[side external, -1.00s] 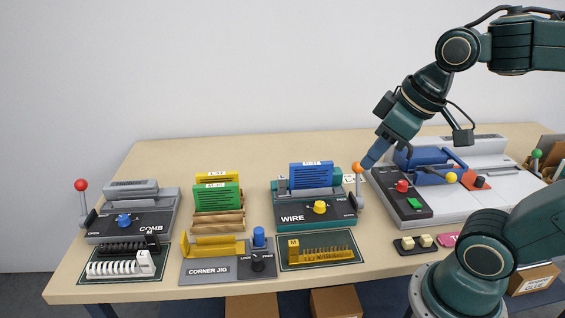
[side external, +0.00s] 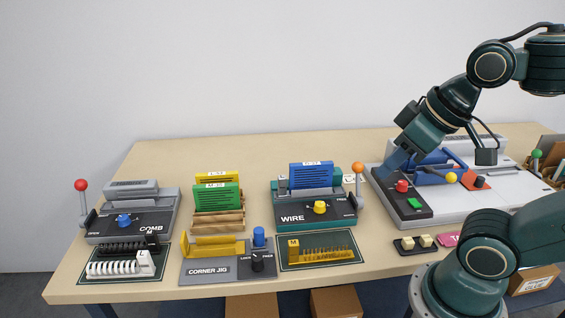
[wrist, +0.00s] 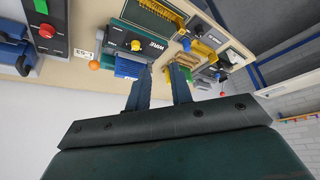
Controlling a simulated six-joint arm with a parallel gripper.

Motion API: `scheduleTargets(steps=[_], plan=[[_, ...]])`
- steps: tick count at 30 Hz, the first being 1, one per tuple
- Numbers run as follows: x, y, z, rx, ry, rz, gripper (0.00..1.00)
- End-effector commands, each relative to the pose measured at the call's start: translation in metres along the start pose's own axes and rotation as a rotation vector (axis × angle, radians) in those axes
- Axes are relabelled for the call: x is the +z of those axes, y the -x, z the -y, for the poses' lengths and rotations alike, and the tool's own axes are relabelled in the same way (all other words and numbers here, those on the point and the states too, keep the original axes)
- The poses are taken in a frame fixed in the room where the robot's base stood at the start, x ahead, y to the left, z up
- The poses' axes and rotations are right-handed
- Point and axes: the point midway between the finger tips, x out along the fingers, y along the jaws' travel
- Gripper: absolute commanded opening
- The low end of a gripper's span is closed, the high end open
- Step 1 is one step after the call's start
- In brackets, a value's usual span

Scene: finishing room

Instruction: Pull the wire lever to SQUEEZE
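The dark wire machine (side external: 292,217), marked WIRE, stands right of centre on the table with a yellow knob on its front. Its lever stands roughly upright at the right side, topped by an orange ball (side external: 358,168). In the wrist view the orange ball (wrist: 94,65) is left of my fingers, clear of both. A blue booklet (side external: 311,173) stands in the machine. My gripper (side external: 392,168) is up and to the right of the lever, apart from it. The wrist view shows my gripper (wrist: 160,72) with its two fingers apart and nothing between them.
The grey machine (side external: 403,205) with red and green buttons lies below and right of my gripper. The comb machine (side external: 130,222) with a red-ball lever, the corner jig (side external: 208,270) and a rack with yellow and green booklets (side external: 217,199) are left. The table's back left is clear.

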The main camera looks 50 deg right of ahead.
Motion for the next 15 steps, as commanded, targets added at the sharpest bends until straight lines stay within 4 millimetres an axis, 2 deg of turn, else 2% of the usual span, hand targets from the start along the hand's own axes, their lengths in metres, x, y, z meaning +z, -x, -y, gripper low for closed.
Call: scheduleTargets(steps=[1, 3, 10, 15], plan=[[0.0, 0.0, 0.0, 0.0, 0.0, 0.0, 0.12], [-0.001, 0.0, 0.0, 0.001, -0.001, 0.001, 0.0], [-0.01, -0.001, -0.004, 0.01, -0.021, 0.017, 0.0], [-0.027, -0.004, -0.013, 0.026, -0.057, 0.042, 0.0]])
